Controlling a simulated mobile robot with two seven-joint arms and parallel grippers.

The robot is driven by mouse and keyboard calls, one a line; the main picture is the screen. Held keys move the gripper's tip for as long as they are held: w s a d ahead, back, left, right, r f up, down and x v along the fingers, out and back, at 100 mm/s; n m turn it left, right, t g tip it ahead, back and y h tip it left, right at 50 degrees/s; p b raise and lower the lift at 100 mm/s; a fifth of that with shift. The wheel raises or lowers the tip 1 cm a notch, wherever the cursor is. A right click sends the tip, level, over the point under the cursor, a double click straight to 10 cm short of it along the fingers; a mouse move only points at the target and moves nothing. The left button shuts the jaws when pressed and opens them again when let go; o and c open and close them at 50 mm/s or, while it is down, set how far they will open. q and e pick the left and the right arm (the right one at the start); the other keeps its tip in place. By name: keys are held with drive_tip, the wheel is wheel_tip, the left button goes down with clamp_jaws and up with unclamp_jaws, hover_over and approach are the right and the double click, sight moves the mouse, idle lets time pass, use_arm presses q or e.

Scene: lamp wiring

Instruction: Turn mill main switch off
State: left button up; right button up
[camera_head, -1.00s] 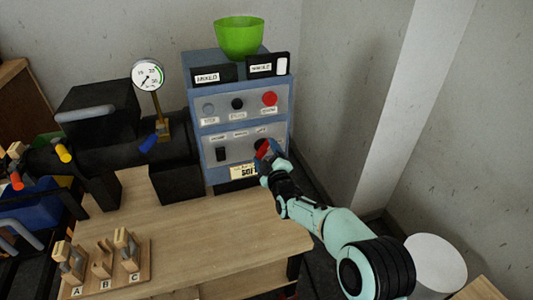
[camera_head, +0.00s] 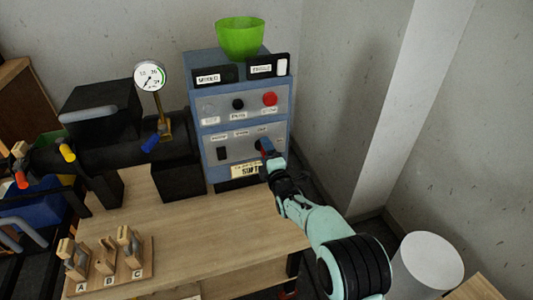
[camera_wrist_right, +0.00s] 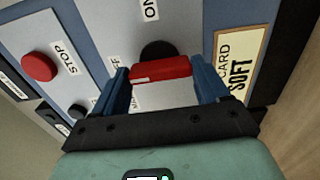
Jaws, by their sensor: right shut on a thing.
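The mill's control box (camera_head: 247,122) stands at the back of the wooden table, with a blue frame and grey panels. The main switch has a red handle (camera_wrist_right: 160,70) on a round black base (camera_wrist_right: 158,49). My right gripper (camera_wrist_right: 163,78) is shut on the red handle, one blue finger at each end of it. An "ON" label (camera_wrist_right: 150,9) sits at the top of the wrist view, and a partly hidden label ending in "FF" (camera_wrist_right: 117,64) is beside the left finger. In the head view my gripper (camera_head: 267,150) covers most of the switch. My left gripper is not in view.
A red stop button (camera_wrist_right: 39,67) is on the panel beside the switch. A "SOFT" card (camera_wrist_right: 238,65) is close to the right finger. A green bowl (camera_head: 240,38) tops the box. A gauge (camera_head: 149,76) and labelled wooden clamps (camera_head: 106,256) are leftward. The table middle is clear.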

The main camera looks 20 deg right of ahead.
idle(0.4)
drive_tip(key=o, duration=1.1)
drive_tip(key=shift+d, duration=0.1)
drive_tip(key=shift+c, duration=0.2)
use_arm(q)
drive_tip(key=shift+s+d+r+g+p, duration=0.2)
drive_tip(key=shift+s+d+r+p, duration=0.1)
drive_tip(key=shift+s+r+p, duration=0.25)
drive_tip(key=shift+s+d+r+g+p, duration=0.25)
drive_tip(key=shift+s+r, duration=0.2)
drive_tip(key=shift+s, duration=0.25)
use_arm(e)
drive_tip(key=s, duration=1.3)
drive_tip(key=shift+s+d, duration=0.2)
